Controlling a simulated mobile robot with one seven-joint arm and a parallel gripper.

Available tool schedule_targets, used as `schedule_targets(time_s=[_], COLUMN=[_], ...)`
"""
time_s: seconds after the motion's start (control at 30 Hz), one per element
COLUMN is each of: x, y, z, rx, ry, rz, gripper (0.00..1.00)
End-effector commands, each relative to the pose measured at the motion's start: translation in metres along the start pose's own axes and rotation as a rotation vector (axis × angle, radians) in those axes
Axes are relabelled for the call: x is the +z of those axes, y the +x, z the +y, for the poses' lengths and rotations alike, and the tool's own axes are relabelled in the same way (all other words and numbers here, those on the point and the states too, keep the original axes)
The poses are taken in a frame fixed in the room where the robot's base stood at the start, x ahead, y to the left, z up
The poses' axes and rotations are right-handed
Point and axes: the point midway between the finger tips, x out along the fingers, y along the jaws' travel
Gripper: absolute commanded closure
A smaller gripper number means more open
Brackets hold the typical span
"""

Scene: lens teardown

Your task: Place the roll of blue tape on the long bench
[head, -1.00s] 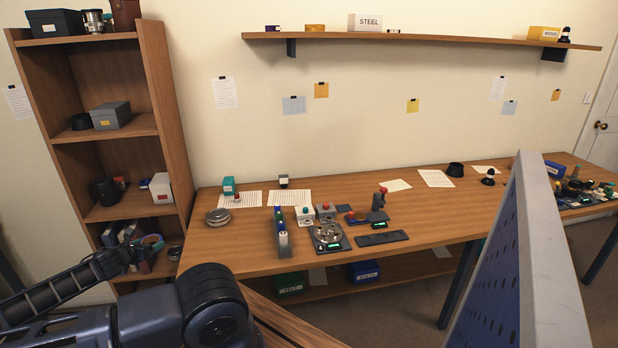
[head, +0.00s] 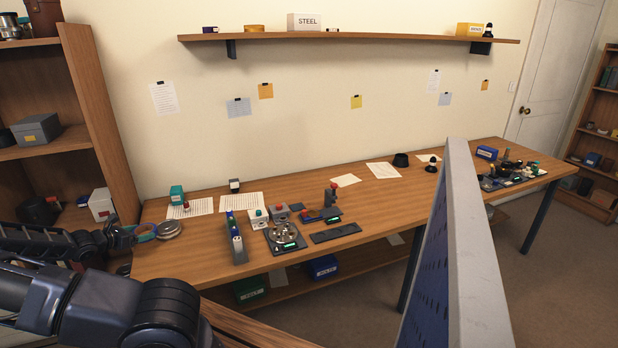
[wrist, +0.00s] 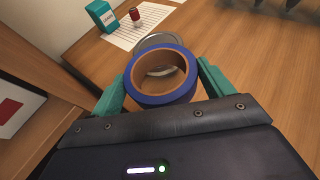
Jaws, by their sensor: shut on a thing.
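The roll of blue tape (wrist: 182,90) is held between the teal fingers of my gripper (wrist: 160,88) in the wrist view. Its blue outer side and brown core show, with its opening facing the camera. In the head view the tape (head: 147,231) is small, at the left end of the long bench (head: 190,262), with my gripper (head: 135,233) beside it. A round metal dish (head: 169,229) lies on the bench just right of the tape and shows partly behind it in the wrist view (wrist: 158,40). Whether the tape touches the bench cannot be told.
A teal box (head: 176,195) and paper sheets (head: 190,208) lie behind the dish. Several devices, including a round fixture (head: 285,235), stand mid-bench. A wooden shelf unit (head: 95,100) stands at the left. A blue pegboard panel (head: 440,230) rises in front. Bare wood shows along the bench's front.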

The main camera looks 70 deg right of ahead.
Motion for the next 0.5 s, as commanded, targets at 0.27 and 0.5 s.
schedule_targets(time_s=[0.27, 0.5], x=[0.034, 0.064], y=[0.038, 0.072], z=[-0.008, -0.015], rx=[-0.095, -0.166], ry=[0.044, 0.072], rz=[0.002, 0.002], gripper=[0.44, 0.44])
